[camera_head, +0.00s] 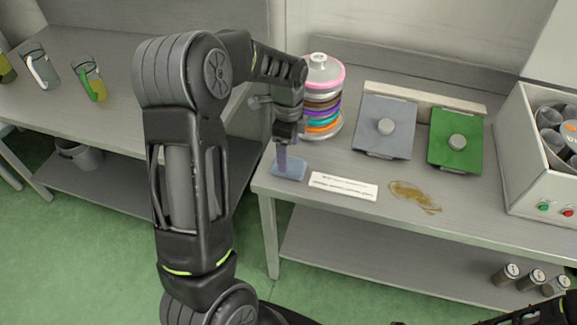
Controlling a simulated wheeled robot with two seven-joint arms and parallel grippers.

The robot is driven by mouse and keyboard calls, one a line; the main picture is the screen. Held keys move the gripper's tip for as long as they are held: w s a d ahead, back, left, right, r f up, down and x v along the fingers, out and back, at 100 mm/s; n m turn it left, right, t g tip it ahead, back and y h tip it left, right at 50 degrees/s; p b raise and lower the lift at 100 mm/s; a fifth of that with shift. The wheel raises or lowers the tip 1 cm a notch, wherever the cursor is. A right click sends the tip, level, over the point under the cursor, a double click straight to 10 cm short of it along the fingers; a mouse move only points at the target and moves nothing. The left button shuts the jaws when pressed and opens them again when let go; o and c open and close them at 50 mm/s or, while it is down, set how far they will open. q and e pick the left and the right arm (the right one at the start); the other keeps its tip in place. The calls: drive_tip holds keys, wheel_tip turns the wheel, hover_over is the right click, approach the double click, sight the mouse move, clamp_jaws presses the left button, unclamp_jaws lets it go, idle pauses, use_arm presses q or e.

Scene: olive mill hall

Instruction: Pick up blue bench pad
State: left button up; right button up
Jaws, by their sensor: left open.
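The blue bench pad (291,173) lies flat near the left front corner of the metal bench (340,225). My left gripper (282,160) points down at the pad, its fingers over the pad's back left part and hiding some of it. The gripper is open. From this angle I cannot tell whether the fingertips touch the pad. My right gripper is not in view.
A white label strip (343,187) lies right of the pad, with a brown-yellow spill (413,196) beyond it. A stack of coloured discs (322,102) stands behind. A grey plate (384,142), a green plate (455,155) and a white machine (533,150) stand to the right.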

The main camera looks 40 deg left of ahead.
sight(289, 163)
use_arm(q)
wheel_tip(289, 163, down, 5)
drive_tip(key=shift+p, duration=0.65)
drive_tip(key=c, duration=1.4)
drive_tip(key=shift+r, duration=0.15)
wheel_tip(289, 163, up, 10)
drive_tip(key=shift+f+b, duration=0.1)
drive_tip(key=shift+b, duration=0.7)
